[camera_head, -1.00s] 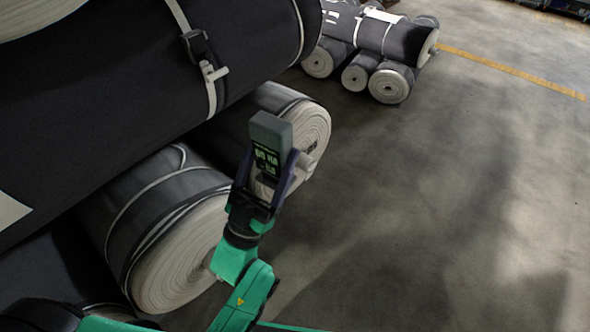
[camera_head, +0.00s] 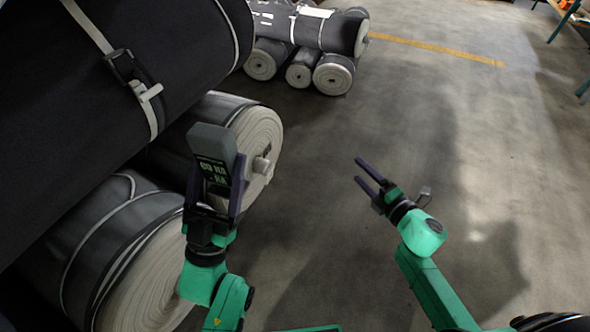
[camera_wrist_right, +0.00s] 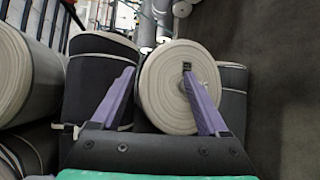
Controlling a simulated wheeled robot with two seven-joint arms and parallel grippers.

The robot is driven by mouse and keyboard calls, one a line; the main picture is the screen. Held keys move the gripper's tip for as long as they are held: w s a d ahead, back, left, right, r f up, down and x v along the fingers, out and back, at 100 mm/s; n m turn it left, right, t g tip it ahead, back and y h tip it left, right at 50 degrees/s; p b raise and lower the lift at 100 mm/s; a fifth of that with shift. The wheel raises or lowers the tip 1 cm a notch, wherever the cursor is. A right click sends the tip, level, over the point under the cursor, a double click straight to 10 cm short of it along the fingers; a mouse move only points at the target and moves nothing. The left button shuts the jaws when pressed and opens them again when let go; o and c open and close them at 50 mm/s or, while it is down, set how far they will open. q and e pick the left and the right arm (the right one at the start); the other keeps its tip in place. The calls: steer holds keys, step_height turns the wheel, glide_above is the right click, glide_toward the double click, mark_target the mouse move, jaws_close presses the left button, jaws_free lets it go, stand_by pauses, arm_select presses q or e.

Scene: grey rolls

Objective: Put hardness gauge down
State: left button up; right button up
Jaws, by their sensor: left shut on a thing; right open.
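The hardness gauge (camera_head: 213,144) is a grey block-shaped device with a dark screen showing green characters. My left gripper (camera_head: 216,182) is shut on it and holds it upright in front of the rolls in the head view. The gauge overlaps the end of a roll in the picture. My right gripper (camera_head: 368,172) is open and empty over the bare floor, to the right of the gauge. In the right wrist view, its two purple fingers (camera_wrist_right: 158,98) are spread apart with nothing between them; a roll's end shows beyond them.
Large dark strapped rolls (camera_head: 70,90) are stacked at the left, with pale ends facing right. A smaller pile of rolls (camera_head: 333,74) lies further back. The concrete floor (camera_head: 480,150) to the right is clear, with a yellow line (camera_head: 440,50) across it.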

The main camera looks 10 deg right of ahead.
steer(key=s+a+r+n+y, duration=0.1)
steer(key=a+r+n+y, duration=0.1)
steer(key=a+r+n, duration=0.3)
steer(key=s+a+r+n+y, duration=0.1)
steer(key=a+r+n+y, duration=0.15)
steer(key=r, duration=0.35)
steer(key=n+g+y, duration=0.5)
steer(key=n+g, duration=0.2)
steer(key=n, duration=1.1)
glide_toward(234, 156)
steer(key=a, duration=0.1)
steer(key=x, duration=1.1)
steer(key=shift+w+a+f, duration=0.1)
steer(key=shift+w+a, duration=0.1)
steer(key=shift+w, duration=0.15)
jaws_close()
jaws_free()
steer(key=shift+d, duration=0.1)
